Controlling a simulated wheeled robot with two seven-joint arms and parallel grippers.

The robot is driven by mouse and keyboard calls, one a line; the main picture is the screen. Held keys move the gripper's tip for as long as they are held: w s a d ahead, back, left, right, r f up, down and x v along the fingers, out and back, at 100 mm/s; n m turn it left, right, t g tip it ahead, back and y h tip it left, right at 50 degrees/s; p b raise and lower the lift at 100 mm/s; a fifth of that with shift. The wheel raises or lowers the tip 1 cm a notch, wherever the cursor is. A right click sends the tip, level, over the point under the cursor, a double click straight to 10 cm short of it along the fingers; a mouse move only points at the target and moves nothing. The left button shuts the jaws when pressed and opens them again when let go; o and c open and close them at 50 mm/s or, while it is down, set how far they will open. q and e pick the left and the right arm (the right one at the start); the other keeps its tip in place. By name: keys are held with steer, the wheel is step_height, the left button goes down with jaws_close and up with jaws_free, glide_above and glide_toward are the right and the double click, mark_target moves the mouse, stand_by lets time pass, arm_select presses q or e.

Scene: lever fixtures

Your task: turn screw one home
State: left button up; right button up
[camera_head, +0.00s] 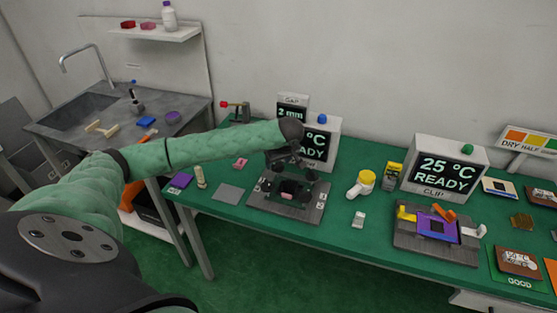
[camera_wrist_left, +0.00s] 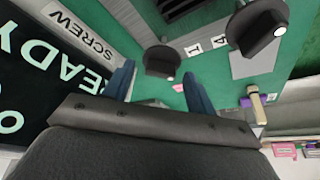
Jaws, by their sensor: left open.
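The screw fixture is a grey plate (camera_head: 257,201) with dark parts, on the green table below my left gripper (camera_head: 291,178). In the left wrist view, two dark round screw knobs show, one near the middle (camera_wrist_left: 160,62) and one at upper right (camera_wrist_left: 258,32). Two small white number tags (camera_wrist_left: 193,50) lie between them; I cannot read them surely. My left gripper (camera_wrist_left: 160,85) is open, its two blue fingers to either side of the nearer knob in the picture. Whether they touch it cannot be told. My right gripper is not in view.
A screen marked READY (camera_head: 318,146) stands right behind the fixture, its SCREW label (camera_wrist_left: 80,32) close on the left in the wrist view. A yellow-topped white item (camera_head: 361,183) and the clip fixture (camera_head: 405,236) are to the right. A grey pad (camera_head: 228,193) lies left.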

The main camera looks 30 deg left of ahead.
arm_select(q)
steer(key=shift+f, duration=0.1)
steer(key=c, duration=1)
